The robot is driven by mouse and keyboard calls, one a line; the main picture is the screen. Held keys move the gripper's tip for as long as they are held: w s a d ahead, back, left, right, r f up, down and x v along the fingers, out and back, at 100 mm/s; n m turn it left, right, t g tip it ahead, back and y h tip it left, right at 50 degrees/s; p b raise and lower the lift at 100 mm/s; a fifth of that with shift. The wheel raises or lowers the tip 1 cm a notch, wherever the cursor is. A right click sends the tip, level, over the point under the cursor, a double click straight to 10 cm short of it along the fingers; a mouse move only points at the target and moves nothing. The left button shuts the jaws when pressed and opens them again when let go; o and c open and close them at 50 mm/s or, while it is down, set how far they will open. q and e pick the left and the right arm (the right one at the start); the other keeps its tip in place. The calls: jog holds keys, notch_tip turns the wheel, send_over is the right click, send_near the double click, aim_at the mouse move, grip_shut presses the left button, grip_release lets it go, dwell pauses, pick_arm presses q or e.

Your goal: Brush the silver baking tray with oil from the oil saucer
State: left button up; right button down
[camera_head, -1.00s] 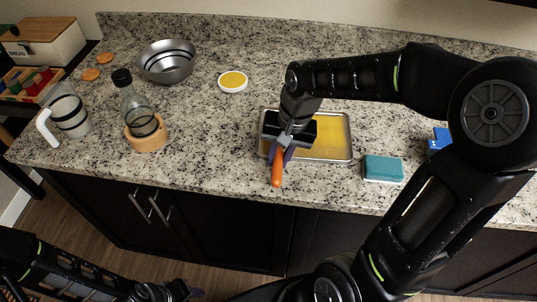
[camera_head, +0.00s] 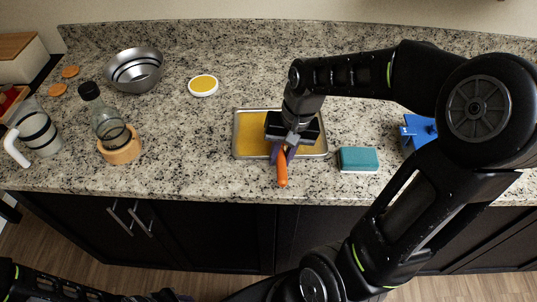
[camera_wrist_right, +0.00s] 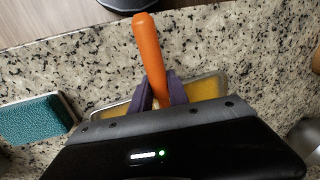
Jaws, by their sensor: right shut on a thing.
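The silver baking tray (camera_head: 237,145) lies flat on the counter, with a yellow layer over its bottom; part of it also shows in the right wrist view (camera_wrist_right: 102,112). My right gripper (camera_head: 284,152) is over the tray's front side, shut on an orange-handled brush (camera_head: 282,170). In the right wrist view the purple fingers (camera_wrist_right: 158,97) clasp the brush (camera_wrist_right: 148,50) at the lower handle. The bristles are hidden, so contact with the tray cannot be told. The white oil saucer (camera_head: 203,92) with yellow oil stands behind and left of the tray. My left gripper (camera_head: 168,297) barely shows at the bottom edge.
A teal sponge (camera_head: 358,159) lies just right of the tray, a blue object (camera_head: 414,132) farther right. At left are a bottle (camera_head: 107,124) in a wooden ring, a glass jug (camera_head: 37,130), a metal bowl (camera_head: 135,71) and orange discs (camera_head: 70,72). Counter behind the tray is clear.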

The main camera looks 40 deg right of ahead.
jog(key=shift+s+d, duration=0.2)
jog(key=shift+d, duration=0.05)
jog(key=shift+s+d, duration=0.45)
jog(key=shift+d, duration=0.25)
jog(key=shift+s+d, duration=0.4)
jog(key=shift+d, duration=0.25)
jog(key=shift+s+d, duration=0.45)
jog(key=shift+d, duration=0.25)
jog(key=shift+d, duration=0.1)
jog(key=shift+s+d, duration=0.7)
jog(key=shift+d, duration=0.3)
jog(key=shift+s+d, duration=0.65)
jog(key=shift+d, duration=0.3)
jog(key=shift+a, duration=0.1)
dwell(0.8)
jog(key=w+a, duration=0.1)
jog(key=w+a+p, duration=0.1)
jog(key=a, duration=0.1)
jog(key=shift+w+a, duration=0.35)
jog(key=shift+a, duration=0.1)
